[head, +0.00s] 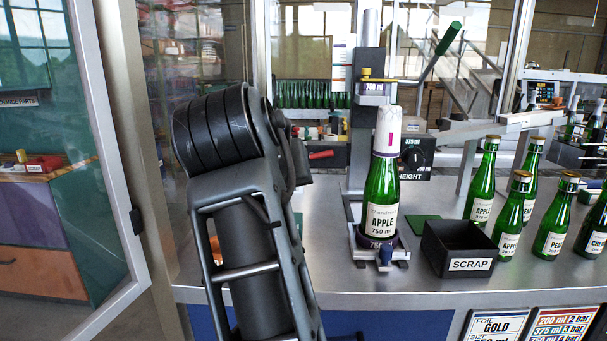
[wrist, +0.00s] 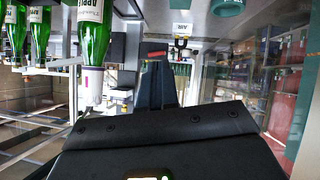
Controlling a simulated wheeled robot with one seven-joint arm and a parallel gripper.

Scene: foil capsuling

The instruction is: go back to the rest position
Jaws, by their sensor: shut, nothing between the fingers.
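My gripper (wrist: 157,68) shows in the wrist view as dark fingers drawn together, with nothing between them. In the head view my arm rises in front of the bench, left of the capsuling stand, and the fingers are hidden. A green apple bottle (head: 381,192) stands upright on the stand's purple 750 base (head: 378,243), with a white capsule (head: 388,130) over its neck. My gripper is apart from it. In the wrist view, which looks upside down, this bottle (wrist: 93,40) hangs to the left of the fingers.
A black scrap bin (head: 458,247) stands right of the stand. Several green bottles (head: 510,220) stand farther right. A green-handled lever (head: 440,50) reaches up from the stand. A glass panel with a metal frame (head: 118,130) is at left.

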